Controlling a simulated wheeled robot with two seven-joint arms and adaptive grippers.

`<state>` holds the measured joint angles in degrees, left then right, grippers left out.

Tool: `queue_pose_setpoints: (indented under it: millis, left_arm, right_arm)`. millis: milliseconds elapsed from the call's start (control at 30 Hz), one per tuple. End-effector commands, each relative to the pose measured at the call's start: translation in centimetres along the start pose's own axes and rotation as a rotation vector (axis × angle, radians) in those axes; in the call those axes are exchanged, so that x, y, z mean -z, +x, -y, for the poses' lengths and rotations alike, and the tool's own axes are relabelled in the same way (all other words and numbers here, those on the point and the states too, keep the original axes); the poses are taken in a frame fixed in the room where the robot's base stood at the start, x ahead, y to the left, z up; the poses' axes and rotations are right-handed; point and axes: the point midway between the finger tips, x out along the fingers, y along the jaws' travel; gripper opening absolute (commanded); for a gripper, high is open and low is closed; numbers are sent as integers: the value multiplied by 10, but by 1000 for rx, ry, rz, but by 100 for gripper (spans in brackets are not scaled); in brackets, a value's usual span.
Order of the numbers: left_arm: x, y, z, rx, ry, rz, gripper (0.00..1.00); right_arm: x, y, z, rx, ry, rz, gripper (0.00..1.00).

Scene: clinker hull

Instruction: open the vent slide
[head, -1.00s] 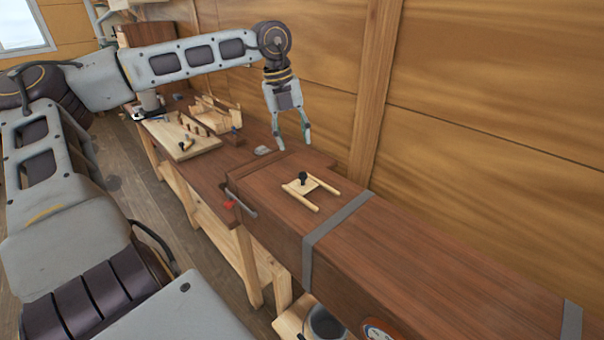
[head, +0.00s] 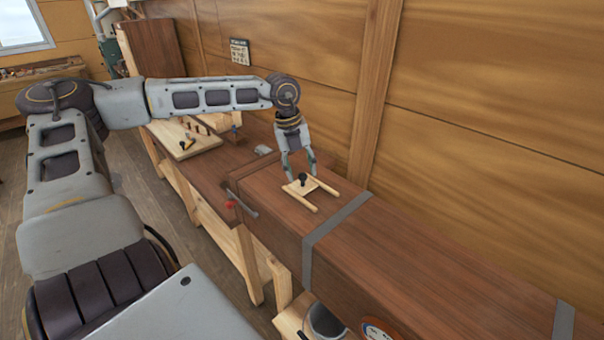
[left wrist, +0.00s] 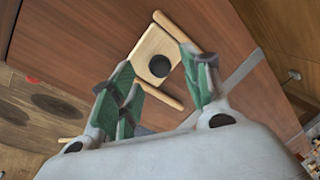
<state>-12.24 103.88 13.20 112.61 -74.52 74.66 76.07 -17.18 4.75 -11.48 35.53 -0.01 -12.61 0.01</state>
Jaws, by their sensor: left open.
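The vent slide (head: 296,188) is a pale wooden plate between two pale rails (head: 325,187) on top of a long dark wooden chest. A black knob (head: 303,178) stands up from the plate. In the left wrist view the knob (left wrist: 159,66) shows from above on the plate (left wrist: 146,49), between and beyond the fingertips. My left gripper (head: 301,179) points down over the slide. Its green-padded fingers (left wrist: 163,80) are apart, with nothing held. The fingertips look close to the knob; I cannot tell whether they touch the plate. My right gripper is not in view.
The chest (head: 400,250) has grey metal straps (head: 335,222) across it. A bucket (head: 325,322) stands below. The wooden wall rises close behind. The chest top right of the slide is clear.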

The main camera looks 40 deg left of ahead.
Motion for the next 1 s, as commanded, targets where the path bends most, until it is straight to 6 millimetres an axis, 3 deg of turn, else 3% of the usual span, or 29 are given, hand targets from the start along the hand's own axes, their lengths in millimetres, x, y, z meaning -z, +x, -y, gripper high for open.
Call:
queue_pose_setpoints:
  millis: [400,867,1000]
  left_arm:
    - [0,24,0,-1,1,0,47]
    - [0,29,0,1,1,1,47]
    - [0,29,0,1,1,1,32]
  right_arm:
    - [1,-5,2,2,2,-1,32]
    - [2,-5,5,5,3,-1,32]
    - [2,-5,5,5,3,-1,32]
